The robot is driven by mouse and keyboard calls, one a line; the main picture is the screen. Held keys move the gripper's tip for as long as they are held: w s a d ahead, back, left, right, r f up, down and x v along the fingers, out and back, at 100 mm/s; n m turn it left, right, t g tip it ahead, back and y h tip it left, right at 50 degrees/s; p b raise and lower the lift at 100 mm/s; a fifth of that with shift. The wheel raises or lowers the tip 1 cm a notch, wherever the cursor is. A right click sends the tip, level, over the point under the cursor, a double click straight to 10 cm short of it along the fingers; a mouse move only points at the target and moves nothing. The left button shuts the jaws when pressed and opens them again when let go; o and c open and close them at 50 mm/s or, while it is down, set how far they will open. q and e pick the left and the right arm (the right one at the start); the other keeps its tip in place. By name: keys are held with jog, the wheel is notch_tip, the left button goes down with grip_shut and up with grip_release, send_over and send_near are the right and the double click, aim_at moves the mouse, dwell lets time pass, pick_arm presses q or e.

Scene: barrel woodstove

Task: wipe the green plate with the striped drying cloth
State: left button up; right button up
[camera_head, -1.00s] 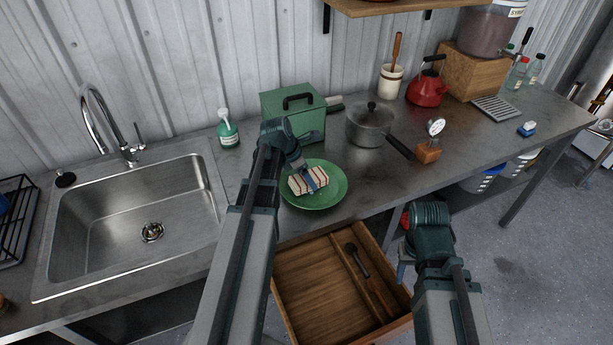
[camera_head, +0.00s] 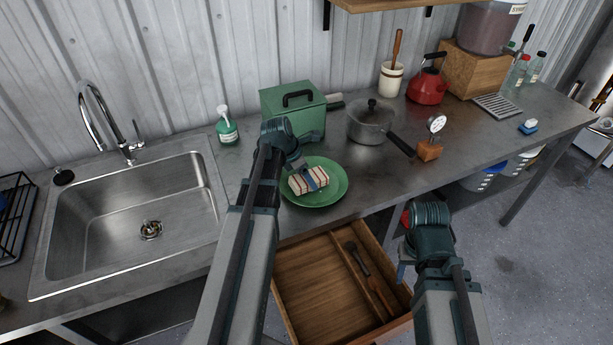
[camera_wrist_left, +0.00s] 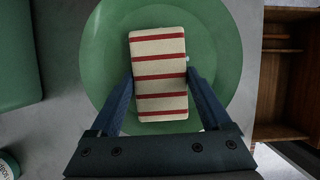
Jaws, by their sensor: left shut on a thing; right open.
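The green plate (camera_head: 327,194) lies on the steel counter near its front edge, and it also shows in the left wrist view (camera_wrist_left: 222,50). The striped drying cloth (camera_head: 305,181), a folded cream block with red stripes, is over the plate; the left wrist view shows it (camera_wrist_left: 159,75) between the fingers. My left gripper (camera_head: 315,180) is shut on the cloth. I cannot tell whether the cloth presses on the plate. My right gripper (camera_head: 402,270) is beside the open drawer, in front of the counter; it is open, its fingers partly hidden by its wrist.
A green box (camera_head: 292,112) stands just behind the plate, with a lidded pot (camera_head: 370,124) to its right. A soap bottle (camera_head: 227,128) and the sink (camera_head: 140,215) are at left. An open wooden drawer (camera_head: 318,290) juts out below the plate.

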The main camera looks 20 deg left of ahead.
aim_at(318, 173)
pick_arm(q)
jog(key=shift+w+d+r, duration=0.1)
jog(key=shift+w+d, duration=1.05)
jog(key=shift+w, duration=0.2)
jog(key=shift+s+a, duration=0.1)
jog(key=shift+s, duration=0.05)
jog(key=shift+s+a, duration=1.1)
jog(key=shift+s, duration=0.15)
jog(key=shift+w+a, duration=0.1)
jog(key=shift+w, duration=0.05)
jog(key=shift+w, duration=0.1)
jog(key=shift+w+d, duration=1.2)
jog(key=shift+w, duration=0.05)
